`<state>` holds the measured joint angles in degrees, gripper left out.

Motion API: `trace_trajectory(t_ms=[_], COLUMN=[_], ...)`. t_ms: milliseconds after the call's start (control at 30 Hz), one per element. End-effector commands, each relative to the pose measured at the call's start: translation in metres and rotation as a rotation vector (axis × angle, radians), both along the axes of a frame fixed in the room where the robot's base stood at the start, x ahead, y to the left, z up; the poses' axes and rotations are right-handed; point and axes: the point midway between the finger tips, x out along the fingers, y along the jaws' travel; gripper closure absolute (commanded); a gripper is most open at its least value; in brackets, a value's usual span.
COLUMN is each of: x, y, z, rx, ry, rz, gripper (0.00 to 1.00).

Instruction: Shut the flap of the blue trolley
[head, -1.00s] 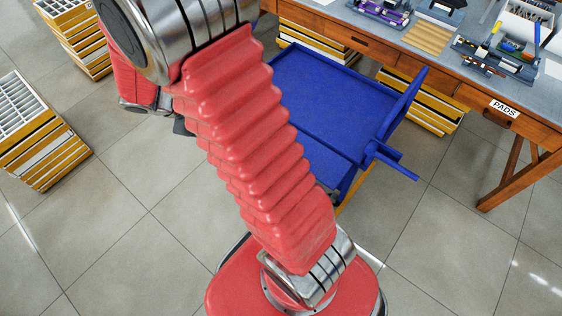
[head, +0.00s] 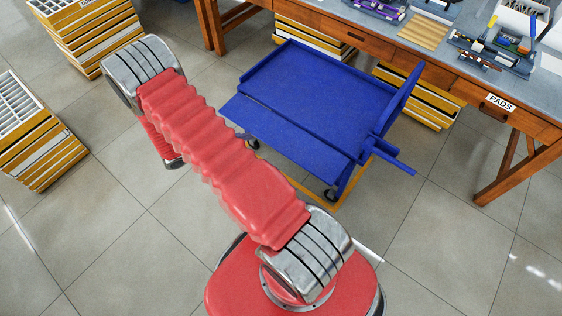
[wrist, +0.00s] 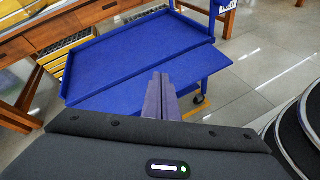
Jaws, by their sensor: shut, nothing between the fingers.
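The blue trolley (head: 310,90) stands in front of the workbench, with a raised handle end at its right. Its flap (head: 290,134) is a flat blue panel along the near side. It is folded outward, about level with the deck, with a seam between them. In the wrist view the flap (wrist: 200,70) spans the middle of the picture, below the trolley deck (wrist: 130,48). My gripper (wrist: 160,80) is shut and empty, its fingertips in front of the flap; I cannot tell if they touch. In the head view my arm hides most of the gripper.
The wooden workbench (head: 440,65) with trays and tools runs behind the trolley. Stacked yellow-edged drawers (head: 85,35) stand at the far left, with another stack (head: 35,140) nearer. The tiled floor left and right of my base is clear.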

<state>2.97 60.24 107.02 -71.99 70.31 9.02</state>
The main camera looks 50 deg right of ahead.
Motion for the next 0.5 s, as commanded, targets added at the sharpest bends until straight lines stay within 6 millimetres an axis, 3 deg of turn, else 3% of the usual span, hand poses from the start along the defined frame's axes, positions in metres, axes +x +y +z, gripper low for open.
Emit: trace_trajectory(t_ms=[500], x=[-0.029], y=[-0.02], z=[-0.134], rx=[-0.083], ry=[0.23], rz=[0.225], gripper=[1.0])
